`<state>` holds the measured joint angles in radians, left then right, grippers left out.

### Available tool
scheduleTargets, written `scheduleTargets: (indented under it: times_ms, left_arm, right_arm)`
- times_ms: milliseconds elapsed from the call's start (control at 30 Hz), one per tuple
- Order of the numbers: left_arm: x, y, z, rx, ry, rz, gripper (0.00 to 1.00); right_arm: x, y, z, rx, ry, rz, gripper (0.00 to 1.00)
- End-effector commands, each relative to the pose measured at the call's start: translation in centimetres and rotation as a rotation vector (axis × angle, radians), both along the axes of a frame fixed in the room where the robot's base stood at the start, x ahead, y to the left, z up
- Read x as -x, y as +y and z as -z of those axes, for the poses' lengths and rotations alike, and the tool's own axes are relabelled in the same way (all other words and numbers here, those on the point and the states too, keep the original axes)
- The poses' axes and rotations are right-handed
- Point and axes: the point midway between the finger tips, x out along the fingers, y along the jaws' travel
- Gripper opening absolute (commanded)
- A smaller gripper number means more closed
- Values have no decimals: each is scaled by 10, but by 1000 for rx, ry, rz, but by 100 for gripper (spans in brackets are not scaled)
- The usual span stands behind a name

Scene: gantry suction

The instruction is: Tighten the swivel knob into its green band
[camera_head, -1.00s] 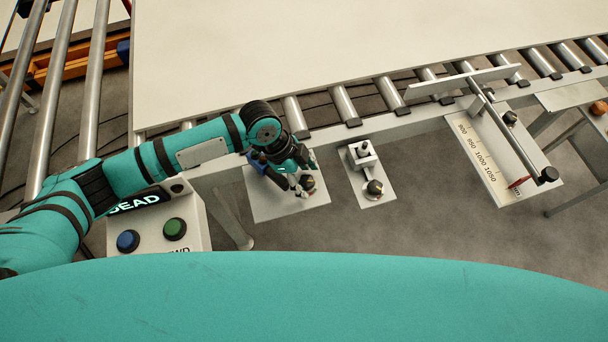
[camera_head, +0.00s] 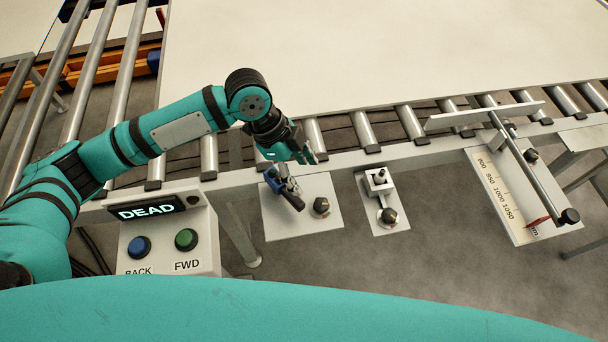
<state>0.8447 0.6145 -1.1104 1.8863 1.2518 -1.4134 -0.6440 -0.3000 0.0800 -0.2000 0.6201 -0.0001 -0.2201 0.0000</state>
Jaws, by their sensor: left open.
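A plate (camera_head: 289,223) hangs off the front of the conveyor rail, with a dark round knob (camera_head: 321,206) on its right part and a blue and dark lever-like fitting (camera_head: 283,185) on its left. A second plate to the right carries a small block (camera_head: 378,180) and another dark knob (camera_head: 389,215). I cannot tell which knob is the swivel knob, and no green band can be made out. My left gripper (camera_head: 308,156) is open and empty above the back of the first plate, near the rail and apart from its knob. My right gripper is out of view.
A button box (camera_head: 170,259) reading DEAD, with blue and green buttons, stands below my left arm. A large pale panel (camera_head: 390,50) lies on the rollers. A scale plate (camera_head: 511,212) with a rod and fence stands at right.

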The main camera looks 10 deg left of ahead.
Motion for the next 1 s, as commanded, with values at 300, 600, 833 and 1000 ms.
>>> scheduleTargets:
  times_ms: [300, 600, 833, 1000]
  left_arm:
    - [1, -6, -4, -20, 9, -12, 61]
    - [7, -47, -48, -316, 32, -282, 61]
    - [9, -51, -54, -400, 15, -394, 61]
    - [10, -51, -27, -401, 18, -392, 61]
  right_arm:
    - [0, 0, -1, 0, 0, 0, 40]
    - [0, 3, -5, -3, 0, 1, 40]
    - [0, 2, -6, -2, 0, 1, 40]
    - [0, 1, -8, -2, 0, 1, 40]
